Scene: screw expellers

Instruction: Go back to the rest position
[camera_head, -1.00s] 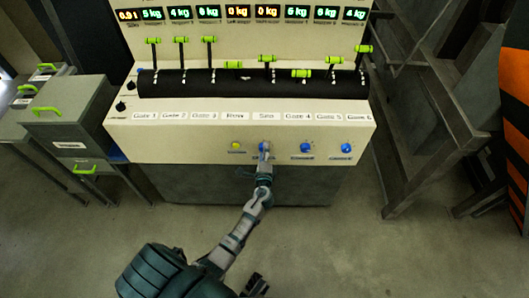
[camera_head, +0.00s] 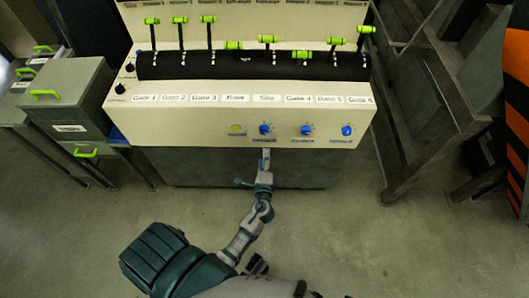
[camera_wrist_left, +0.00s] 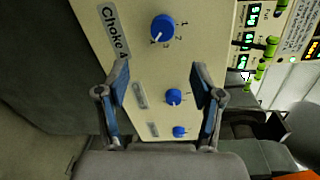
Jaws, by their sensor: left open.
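My left gripper (camera_head: 265,157) is in front of the control panel (camera_head: 190,128), just below its row of blue knobs. In the left wrist view its two fingers stand apart and the gripper (camera_wrist_left: 160,82) is open and empty. The left blue knob (camera_head: 265,129) is nearest to it in the head view, with a gap between them. Two more blue knobs, a middle one (camera_head: 306,130) and a right one (camera_head: 346,130), sit further along. The wrist view shows a large knob (camera_wrist_left: 162,28) by a "Choke" label, beyond the fingertips. I cannot see my right gripper.
Levers with green handles (camera_head: 267,39) stand along the panel's black cylinder (camera_head: 200,65). Grey boxes with green handles (camera_head: 68,95) stand on the left. A dark metal frame (camera_head: 440,110) stands on the right. The floor (camera_head: 390,240) in front is clear.

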